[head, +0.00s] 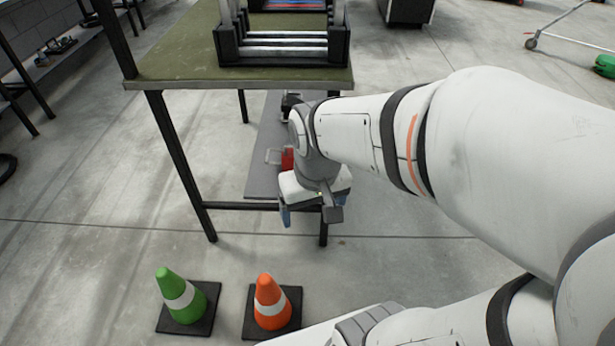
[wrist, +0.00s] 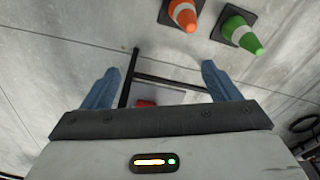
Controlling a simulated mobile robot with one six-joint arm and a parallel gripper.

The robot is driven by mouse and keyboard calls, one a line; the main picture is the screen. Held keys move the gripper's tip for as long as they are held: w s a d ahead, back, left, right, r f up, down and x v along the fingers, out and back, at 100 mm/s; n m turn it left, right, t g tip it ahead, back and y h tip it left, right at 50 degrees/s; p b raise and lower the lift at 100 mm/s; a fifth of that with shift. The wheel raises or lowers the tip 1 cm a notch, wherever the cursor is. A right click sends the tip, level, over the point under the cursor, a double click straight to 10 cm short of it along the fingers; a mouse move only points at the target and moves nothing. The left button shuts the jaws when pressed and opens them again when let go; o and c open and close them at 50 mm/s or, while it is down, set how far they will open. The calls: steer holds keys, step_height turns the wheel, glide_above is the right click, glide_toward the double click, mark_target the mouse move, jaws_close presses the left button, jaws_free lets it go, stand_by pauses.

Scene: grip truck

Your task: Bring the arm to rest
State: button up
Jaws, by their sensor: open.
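My gripper (head: 308,216) hangs pointing down in front of the table's near edge in the head view. In the wrist view its two blue fingers (wrist: 160,88) are spread wide apart with nothing between them. The gripper is open and empty. My white arm reaches in from the right of the head view and is bent at the wrist. The underside of the wrist is partly hidden.
A green-topped table (head: 180,62) with dark legs stands behind the gripper, bearing a black rack (head: 283,57). A green cone (head: 183,300) and an orange cone (head: 271,303) stand on the floor in front. A red thing (head: 288,159) shows below the table.

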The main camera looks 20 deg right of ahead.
steer(key=shift+s+d+r, duration=0.4)
steer(key=shift+s+d, duration=0.2)
step_height(320, 180, up, 25)
steer(key=t+p, duration=0.1)
steer(key=p, duration=2.1)
steer(key=shift+f, duration=0.15)
steer(key=shift+w, duration=0.1)
